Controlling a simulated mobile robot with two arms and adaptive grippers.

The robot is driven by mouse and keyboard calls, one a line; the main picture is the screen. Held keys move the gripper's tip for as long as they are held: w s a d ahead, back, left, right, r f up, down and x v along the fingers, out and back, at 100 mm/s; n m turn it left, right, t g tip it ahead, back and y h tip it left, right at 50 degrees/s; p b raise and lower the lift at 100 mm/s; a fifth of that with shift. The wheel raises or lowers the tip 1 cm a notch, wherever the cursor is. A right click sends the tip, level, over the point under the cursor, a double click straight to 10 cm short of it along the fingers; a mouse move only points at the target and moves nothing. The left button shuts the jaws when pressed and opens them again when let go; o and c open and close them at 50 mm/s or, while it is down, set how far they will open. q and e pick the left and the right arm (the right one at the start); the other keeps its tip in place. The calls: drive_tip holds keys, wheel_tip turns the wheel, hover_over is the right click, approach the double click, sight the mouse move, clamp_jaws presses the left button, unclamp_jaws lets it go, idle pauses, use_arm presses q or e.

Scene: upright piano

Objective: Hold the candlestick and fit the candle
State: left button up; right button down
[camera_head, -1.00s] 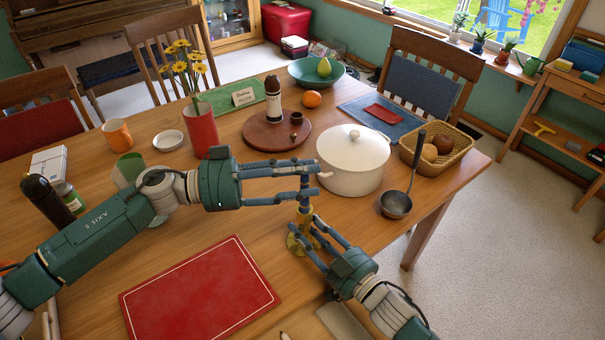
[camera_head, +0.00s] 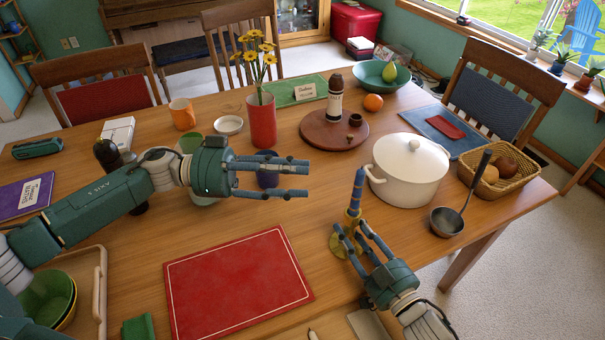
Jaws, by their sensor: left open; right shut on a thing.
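The blue candle (camera_head: 357,188) stands nearly upright in the top of the brass candlestick (camera_head: 339,246), close to the table's front right. My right gripper (camera_head: 350,232) is shut on the candlestick's stem, and its fingers hide part of the stem and base. My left gripper (camera_head: 307,178) is open and empty to the left of the candle, clear of it. Its two fingers point right toward the candle. How deep the candle sits in the socket is not visible.
A white lidded pot (camera_head: 408,172) stands close right of the candle, with a ladle (camera_head: 447,221) beyond it. A red mat (camera_head: 238,283) lies in front. A dark blue cup (camera_head: 267,180) is partly hidden behind my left gripper. Red vase (camera_head: 262,125) stands further back.

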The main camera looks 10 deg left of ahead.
drive_tip(key=c, duration=1.2)
unclamp_jaws()
drive_tip(key=shift+s+d, duration=0.1)
